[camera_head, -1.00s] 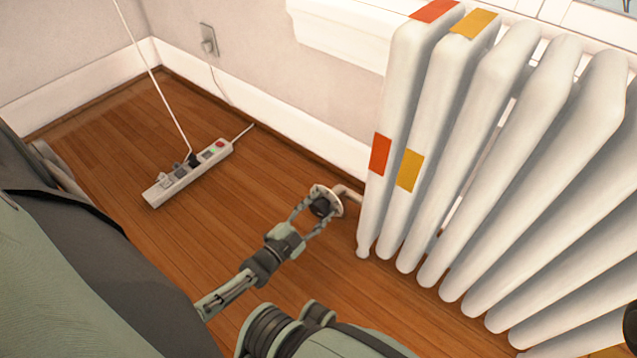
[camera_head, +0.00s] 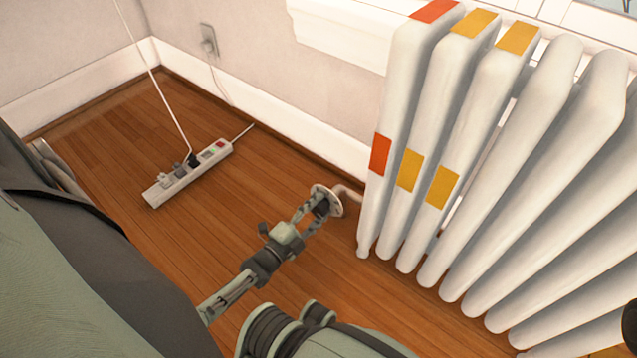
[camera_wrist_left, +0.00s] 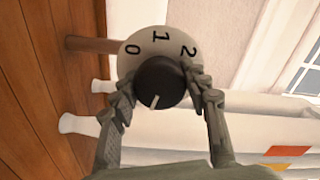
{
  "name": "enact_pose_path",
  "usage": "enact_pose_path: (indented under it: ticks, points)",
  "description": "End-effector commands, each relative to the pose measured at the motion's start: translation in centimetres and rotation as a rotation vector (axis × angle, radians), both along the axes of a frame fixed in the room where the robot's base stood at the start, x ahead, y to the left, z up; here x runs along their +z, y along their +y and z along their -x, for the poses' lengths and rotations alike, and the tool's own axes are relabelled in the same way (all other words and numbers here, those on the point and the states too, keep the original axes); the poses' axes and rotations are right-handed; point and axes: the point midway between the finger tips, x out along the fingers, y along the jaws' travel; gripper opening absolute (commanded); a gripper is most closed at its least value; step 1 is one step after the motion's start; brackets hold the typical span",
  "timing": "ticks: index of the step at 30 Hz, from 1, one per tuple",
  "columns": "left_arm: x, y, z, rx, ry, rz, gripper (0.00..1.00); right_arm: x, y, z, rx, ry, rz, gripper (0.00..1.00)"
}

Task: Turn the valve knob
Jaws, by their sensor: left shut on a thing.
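The valve knob is black with a white pointer line, and it shows best in the left wrist view (camera_wrist_left: 158,84). Behind it is a round white dial plate (camera_wrist_left: 150,48) printed with 0, 1 and 2. The pointer line faces the lower part of that view, away from those numbers. My left gripper (camera_head: 318,207) is shut on the knob, with one finger on each side of it, also in the left wrist view (camera_wrist_left: 160,95). In the head view the fingers hide much of the knob. The dial plate (camera_head: 334,196) sits on a short pipe beside the radiator. My right gripper is not in view.
The white radiator (camera_head: 500,200) stands right of the valve. Its first section has red patches (camera_head: 380,155); the second and third have yellow patches (camera_head: 410,172). A power strip (camera_head: 187,172) with plugs and cords lies on the wooden floor to the left.

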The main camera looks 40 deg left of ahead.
Motion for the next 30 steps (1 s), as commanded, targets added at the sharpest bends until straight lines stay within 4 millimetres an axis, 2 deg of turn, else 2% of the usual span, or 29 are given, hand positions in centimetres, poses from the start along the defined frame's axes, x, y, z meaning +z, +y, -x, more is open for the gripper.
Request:
enact_pose_path:
  ticks: [9,10,15,25,30]
  points:
    - [0.0,0.0,0.0,-0.002,0.0,-0.004,0.16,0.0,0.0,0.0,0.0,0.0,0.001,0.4]
    - [0.0,-0.1,0.0,-0.002,0.0,-0.004,0.46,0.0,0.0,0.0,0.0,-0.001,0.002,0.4]
    - [0.0,0.0,0.0,-0.001,0.0,-0.003,0.66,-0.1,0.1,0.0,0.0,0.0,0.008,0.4]
    - [0.0,0.0,0.3,-0.001,0.0,-0.002,0.66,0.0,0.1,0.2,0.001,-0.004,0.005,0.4]
    - [-0.1,0.2,2.5,-0.001,0.004,-0.002,0.66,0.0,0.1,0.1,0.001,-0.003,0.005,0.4]
